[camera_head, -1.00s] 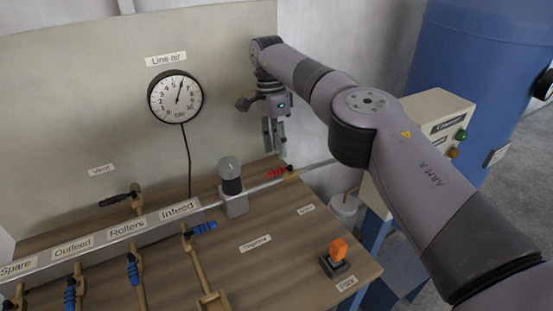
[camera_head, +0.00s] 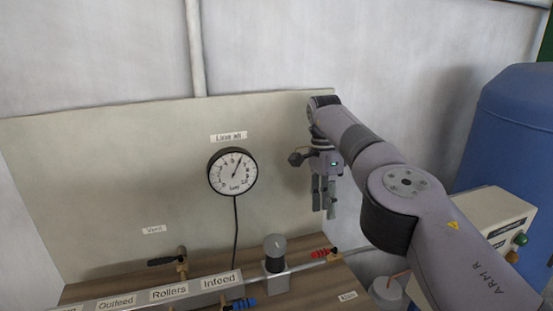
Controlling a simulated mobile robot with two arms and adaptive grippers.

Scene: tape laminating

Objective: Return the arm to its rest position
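My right arm comes in from the right, bent at the elbow. Its gripper (camera_head: 324,196) hangs with its fingers pointing down in front of the beige back panel (camera_head: 120,190), to the right of the gauge. A gap shows between the two fingers, and nothing is held. The gripper is above the red valve handle (camera_head: 321,254) in the picture, apart from it. My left gripper is not in view.
The round line air gauge (camera_head: 233,171) is on the panel. Below are a grey-topped regulator (camera_head: 275,252), a black vent handle (camera_head: 162,262), a labelled manifold (camera_head: 180,292) and a blue handle (camera_head: 241,304). A control box (camera_head: 492,222) and blue tank (camera_head: 510,125) stand at right.

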